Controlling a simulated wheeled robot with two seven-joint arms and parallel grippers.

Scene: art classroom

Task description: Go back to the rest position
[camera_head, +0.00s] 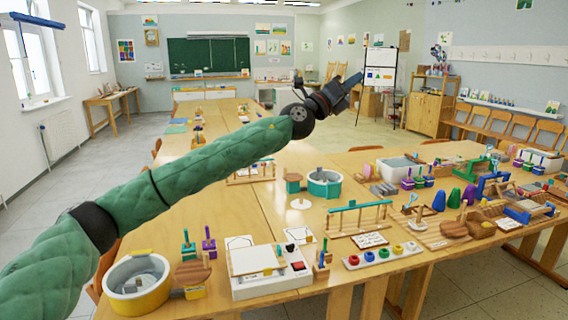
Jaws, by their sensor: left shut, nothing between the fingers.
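My left arm (217,152), in a green quilted sleeve, reaches from the lower left up across the picture. My left gripper (352,82) is at its far end, raised above the long wooden table and pointing up to the right. It is shut and holds nothing. The fingertips show small and dark against the back of the room. My right gripper is not in the picture.
Wooden tables (262,205) stretch ahead, crowded on the right and front. A yellow-sided bowl (140,298), a white box (262,284) and a teal round tub (324,187) stand on them. A whiteboard easel (380,62) stands behind. Floor at left is clear.

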